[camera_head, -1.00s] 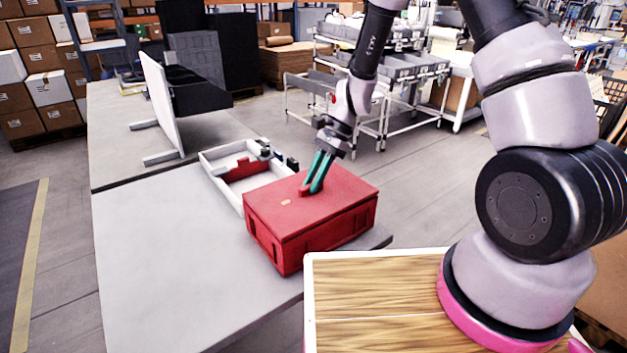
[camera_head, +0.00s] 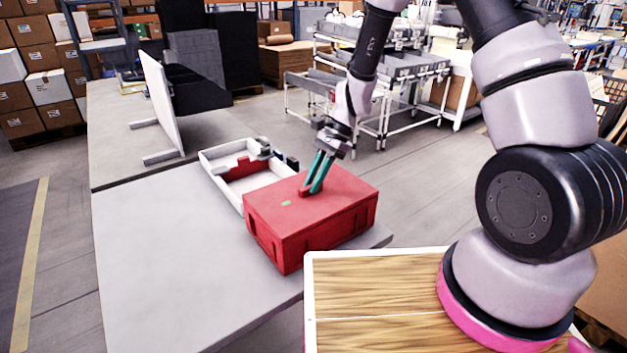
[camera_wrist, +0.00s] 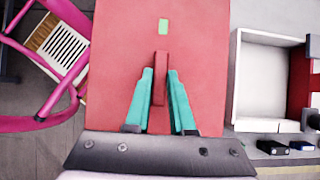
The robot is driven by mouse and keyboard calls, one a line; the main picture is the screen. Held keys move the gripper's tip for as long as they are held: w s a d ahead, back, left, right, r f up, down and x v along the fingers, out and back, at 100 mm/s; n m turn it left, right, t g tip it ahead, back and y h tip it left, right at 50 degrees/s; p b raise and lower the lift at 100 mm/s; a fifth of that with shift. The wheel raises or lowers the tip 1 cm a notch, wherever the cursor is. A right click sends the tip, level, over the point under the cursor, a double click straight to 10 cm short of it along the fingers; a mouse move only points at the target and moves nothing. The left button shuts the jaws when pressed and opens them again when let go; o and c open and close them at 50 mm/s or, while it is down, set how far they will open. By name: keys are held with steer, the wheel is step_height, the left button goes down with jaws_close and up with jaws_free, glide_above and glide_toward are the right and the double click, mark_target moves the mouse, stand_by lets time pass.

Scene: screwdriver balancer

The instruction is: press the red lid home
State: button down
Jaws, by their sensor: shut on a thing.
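The red lid (camera_head: 338,187) lies level on top of the red box (camera_head: 310,235) near the table's right edge. I see no clear gap between them. A red bar handle (camera_wrist: 160,80) stands up from the lid. A small patch on the lid (camera_head: 286,203) is green; it also shows in the wrist view (camera_wrist: 163,26). My gripper (camera_head: 309,189) has teal fingers and points down at the lid from above. In the wrist view the fingers (camera_wrist: 160,78) are on either side of the handle, shut on it. The fingers partly hide the handle in the head view.
A white tray (camera_head: 206,165) with red and dark parts stands behind the box. A white upright panel (camera_head: 163,100) stands farther back. The grey table (camera_head: 170,270) is clear in front and to the left. Wheeled racks (camera_head: 385,75) stand beyond the table.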

stand_by(0.4)
steer(key=c, duration=0.7)
jaws_free()
steer(key=shift+f, duration=0.1)
steer(key=v, duration=1)
steer(key=shift+w+d+r, duration=0.1)
steer(key=shift+d+r, duration=0.1)
steer(key=shift+r, duration=0.15)
steer(key=s+d+r+n+t+h, duration=0.15)
steer(key=d+r, duration=0.25)
steer(key=r, duration=0.5)
steer(key=s+d+r+n+t, duration=0.25)
steer(key=d+r, duration=0.25)
steer(key=r, duration=0.3)
steer(key=s+d+r+n+t, duration=0.1)
steer(key=s+d+r+t, duration=0.1)
steer(key=s+r, duration=0.1)
steer(key=s+d+r+n+t+h, duration=0.1)
steer(key=s+d+r+t, duration=0.1)
steer(key=s, duration=0.3)
steer(key=s+d+r+n+t+h, duration=0.1)
steer(key=s+d+r+t, duration=0.1)
steer(key=s+d+r, duration=0.2)
steer(key=shift+d+r+t, duration=0.1)
steer(key=shift+r+t, duration=0.3)
steer(key=shift+r, duration=0.1)
